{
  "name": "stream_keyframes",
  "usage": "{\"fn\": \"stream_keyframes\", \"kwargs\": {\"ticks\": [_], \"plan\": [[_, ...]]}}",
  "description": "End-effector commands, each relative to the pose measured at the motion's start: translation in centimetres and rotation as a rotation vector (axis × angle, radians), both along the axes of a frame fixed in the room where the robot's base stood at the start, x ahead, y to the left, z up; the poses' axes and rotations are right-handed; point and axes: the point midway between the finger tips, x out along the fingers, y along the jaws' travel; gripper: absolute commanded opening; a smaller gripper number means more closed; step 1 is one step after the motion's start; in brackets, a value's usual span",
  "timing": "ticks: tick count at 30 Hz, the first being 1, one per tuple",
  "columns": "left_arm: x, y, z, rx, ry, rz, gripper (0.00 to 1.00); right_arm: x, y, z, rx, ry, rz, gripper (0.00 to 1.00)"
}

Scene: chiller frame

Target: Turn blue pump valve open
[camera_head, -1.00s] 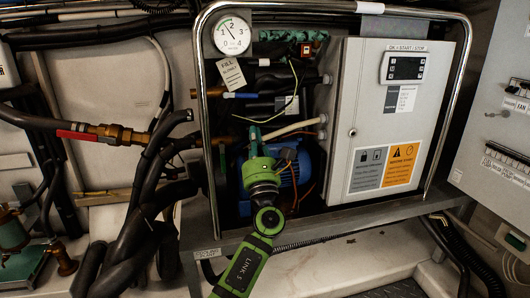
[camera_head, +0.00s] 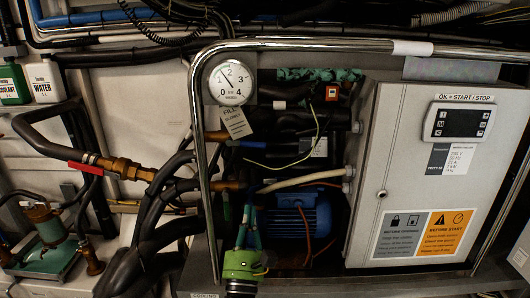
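A blue lever (camera_head: 253,144) sits on a brass fitting (camera_head: 217,136) below the pressure gauge. A second small blue piece (camera_head: 252,187) lies lower, beside the brass end of another pipe; I cannot tell if it is a valve handle. The blue pump motor (camera_head: 300,218) is behind the frame, left of the grey control box. My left gripper (camera_head: 249,215) comes up from the bottom, its green body low and its teal fingers pointing up just below the lower blue piece. Whether they touch it is unclear. My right gripper is out of view.
A chrome tube frame (camera_head: 203,190) surrounds the pump unit. The grey control box (camera_head: 425,180) stands at right. A pale hose (camera_head: 300,180) crosses above the motor.

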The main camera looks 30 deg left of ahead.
Motion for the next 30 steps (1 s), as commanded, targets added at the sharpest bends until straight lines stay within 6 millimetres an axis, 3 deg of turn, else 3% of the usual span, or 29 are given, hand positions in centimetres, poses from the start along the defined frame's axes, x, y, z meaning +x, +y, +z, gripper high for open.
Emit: {"fn": "stream_keyframes", "kwargs": {"ticks": [15, 20, 21, 30], "plan": [[7.5, 3.8, 5.8, -0.001, -0.003, 0.002, 0.00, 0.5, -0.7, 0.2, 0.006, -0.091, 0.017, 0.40], [7.7, 3.7, 7.8, -0.004, -0.002, 0.001, 0.00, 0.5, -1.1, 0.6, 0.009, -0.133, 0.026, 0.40], [7.8, 3.7, 8.2, -0.002, -0.002, 0.001, 0.00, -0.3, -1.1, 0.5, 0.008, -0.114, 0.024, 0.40], [8.1, 3.7, 9.1, -0.001, 0.001, 0.001, 0.00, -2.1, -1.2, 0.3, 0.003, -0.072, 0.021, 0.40]]}}
